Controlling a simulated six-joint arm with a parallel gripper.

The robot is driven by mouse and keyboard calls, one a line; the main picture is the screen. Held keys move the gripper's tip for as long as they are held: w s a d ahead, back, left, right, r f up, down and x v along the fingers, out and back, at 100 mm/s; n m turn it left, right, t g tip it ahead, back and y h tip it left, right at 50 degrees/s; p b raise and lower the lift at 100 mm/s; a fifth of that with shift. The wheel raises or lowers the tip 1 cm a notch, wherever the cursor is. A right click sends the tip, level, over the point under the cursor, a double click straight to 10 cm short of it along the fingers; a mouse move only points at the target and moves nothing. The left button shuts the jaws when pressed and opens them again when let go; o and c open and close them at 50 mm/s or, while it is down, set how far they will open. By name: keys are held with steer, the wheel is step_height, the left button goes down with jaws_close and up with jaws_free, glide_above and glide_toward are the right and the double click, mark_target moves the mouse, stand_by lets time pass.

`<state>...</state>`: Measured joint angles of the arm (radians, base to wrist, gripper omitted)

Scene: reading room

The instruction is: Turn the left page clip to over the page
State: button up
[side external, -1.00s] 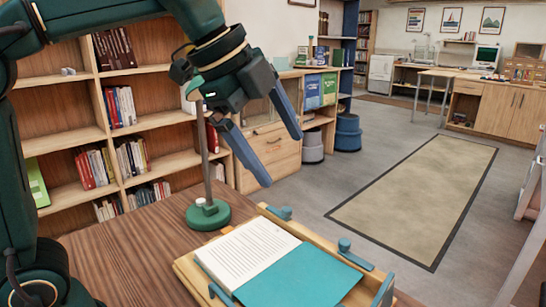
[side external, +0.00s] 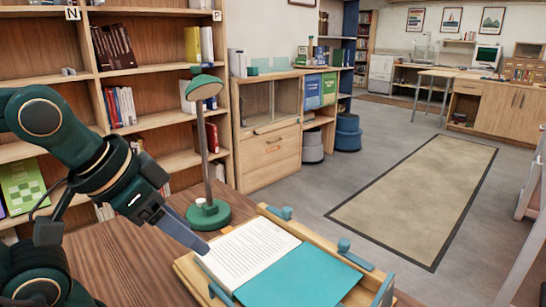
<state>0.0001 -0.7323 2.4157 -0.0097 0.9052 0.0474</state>
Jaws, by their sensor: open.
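An open book lies on a wooden stand (side external: 306,232), with a white printed page (side external: 246,252) at left and a plain teal sheet (side external: 300,281) at right. One blue-green clip (side external: 280,212) sits at the stand's far left corner, clear of the page. Another clip (side external: 352,254) with a round knob sits on the far right rim. A blue piece (side external: 221,295) shows at the near edge, partly cut off. I cannot tell which is the left page clip. My gripper (side external: 202,247) is open and empty, its fingers pointing down-right, close to the white page's left edge; one finger hides most of the other.
A green desk lamp (side external: 207,214) stands on the wooden table just behind my gripper. Another blue-green upright piece (side external: 384,290) is at the stand's right edge. Bookshelves (side external: 60,130) rise behind the table. The floor at right is open around a beige rug (side external: 420,200).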

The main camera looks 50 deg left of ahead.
steer(key=w+d+r+m, duration=0.2)
steer(key=w+r, duration=0.4)
steer(key=w, duration=0.4)
steer(key=m+g+h, duration=0.1)
steer(key=m+h, duration=0.1)
glide_above(344, 241)
steer(key=s+a, duration=0.2)
steer(key=s, duration=0.1)
step_height(344, 241, down, 6)
steer(key=r, duration=0.1)
steer(key=shift+g, duration=0.6)
steer(key=x, duration=0.3)
steer(key=s+x, duration=0.1)
steer(key=x, duration=0.6)
steer(key=shift+s+f, duration=0.2)
steer(key=shift+f, duration=0.35)
steer(key=shift+a, duration=0.1)
jaws_close()
